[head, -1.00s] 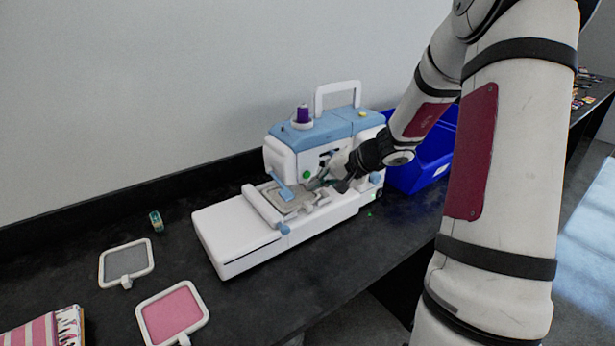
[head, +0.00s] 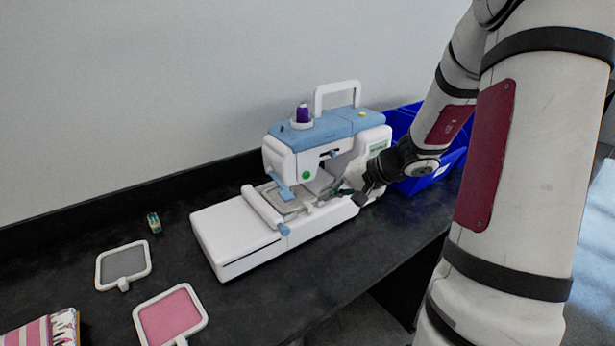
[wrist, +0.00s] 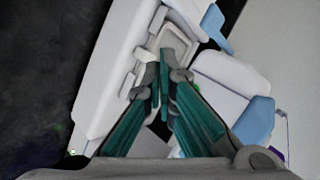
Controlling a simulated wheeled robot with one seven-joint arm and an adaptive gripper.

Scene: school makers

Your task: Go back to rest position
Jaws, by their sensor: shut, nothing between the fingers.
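My gripper (head: 350,194) is at the right front side of the white and blue sewing machine (head: 318,132) in the head view. In the wrist view, the green fingers of my gripper (wrist: 161,88) are together and empty. They point toward the grey frame (wrist: 172,45) on the machine's bed. I cannot tell whether the fingertips touch the machine. The same frame shows in the head view (head: 290,199) below the needle area.
A blue bin (head: 437,163) stands behind my forearm, right of the machine. A grey hoop (head: 123,264), a pink hoop (head: 170,318), a small green spool (head: 154,222) and striped fabric (head: 40,329) lie on the black counter (head: 130,214). The counter's front edge is close.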

